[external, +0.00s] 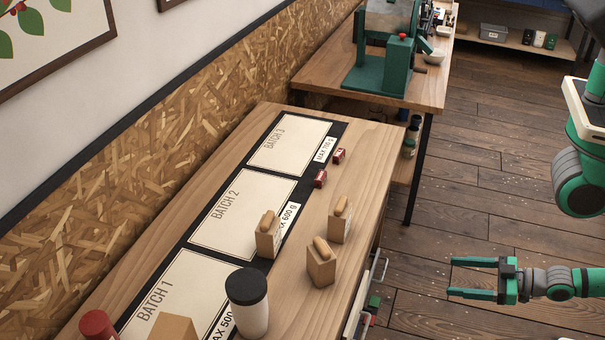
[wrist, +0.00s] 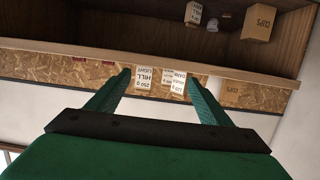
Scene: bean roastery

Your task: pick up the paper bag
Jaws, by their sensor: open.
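Three small brown paper bags with rolled tops stand upright on the wooden table in the external view. Which bag the task means cannot be told. The wrist view shows labelled bags between and beyond my fingertips, a HILL LIGHT one (wrist: 144,78) and a DARK one (wrist: 178,85), partly overlapping others. My gripper (external: 452,278) is open and empty, off the table's right side, fingers pointing toward it.
A white cup with a black lid (external: 249,310) stands at the front of the table, near a red object (external: 98,325) and a brown box (external: 173,328). Two small red blocks (external: 320,179) lie farther back. A green roaster (external: 385,75) stands on the far table. Floor is clear around my gripper.

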